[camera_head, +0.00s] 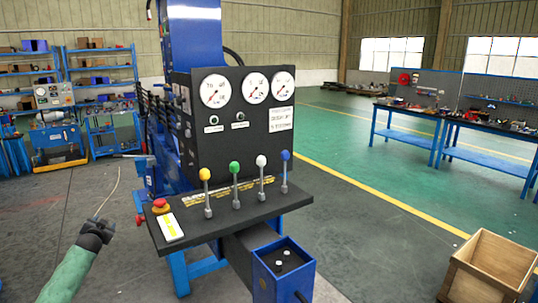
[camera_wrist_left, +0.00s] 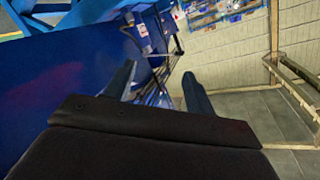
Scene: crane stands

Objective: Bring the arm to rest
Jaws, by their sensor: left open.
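My left gripper (camera_head: 106,222) is at the lower left of the head view, at the end of my green arm. It stands apart from the control stand, left of its lever shelf. In the left wrist view my left gripper (camera_wrist_left: 158,88) shows two blue-grey fingers spread apart, with nothing between them. The control stand has a black gauge panel (camera_head: 240,133) and a dark shelf (camera_head: 235,215) with a yellow lever (camera_head: 206,190), a green lever (camera_head: 235,180), a white lever (camera_head: 262,175) and a blue lever (camera_head: 285,170). My right gripper is not in view.
A red emergency button (camera_head: 160,205) sits on the shelf's left end. A blue box (camera_head: 284,268) stands below the shelf and a wooden crate (camera_head: 490,268) at the lower right. Workbenches (camera_head: 455,122) and shelving (camera_head: 100,70) are farther back. Floor beside my left gripper is clear.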

